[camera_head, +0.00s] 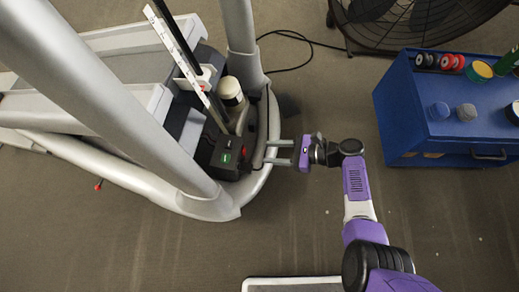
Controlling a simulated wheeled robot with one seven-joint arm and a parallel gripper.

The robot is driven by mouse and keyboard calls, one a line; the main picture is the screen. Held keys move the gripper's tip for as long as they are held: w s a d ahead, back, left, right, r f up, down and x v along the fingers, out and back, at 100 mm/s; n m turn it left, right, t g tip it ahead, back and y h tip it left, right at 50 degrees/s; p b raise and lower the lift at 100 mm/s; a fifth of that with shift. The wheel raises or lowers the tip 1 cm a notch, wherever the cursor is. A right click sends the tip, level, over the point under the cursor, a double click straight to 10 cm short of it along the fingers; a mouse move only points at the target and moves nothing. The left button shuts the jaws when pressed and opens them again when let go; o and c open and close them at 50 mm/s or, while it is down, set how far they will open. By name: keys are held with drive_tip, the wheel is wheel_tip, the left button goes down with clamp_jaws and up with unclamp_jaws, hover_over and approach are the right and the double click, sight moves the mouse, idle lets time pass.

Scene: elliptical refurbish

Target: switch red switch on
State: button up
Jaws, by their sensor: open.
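A black box (219,170) sits low inside the grey frame of an exercise machine, left of centre. Its top carries a green-lit patch (226,158) and a small reddish mark (243,152) beside it. This mark may be the red switch, but it is too small to tell its position. My gripper (270,152) comes in from the right, with two grey fingers pointing left and spread apart. It is open and empty. The fingertips are just right of the box, over or beside the curved grey frame; contact cannot be told.
Thick grey machine tubes (105,95) rise at left and above the box. A white-topped cylinder (231,91) stands behind the box. A blue tool cart (420,130) stands at right, and a black fan (410,20) at top right. The floor below centre is mostly clear.

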sight(244, 150)
drive_tip(key=b+x, duration=0.3)
drive_tip(key=x, duration=0.3)
drive_tip(key=shift+a+f, duration=0.1)
drive_tip(key=shift+f, duration=0.2)
drive_tip(key=shift+w+a+f, duration=0.15)
drive_tip(key=shift+a, duration=0.45)
clamp_jaws()
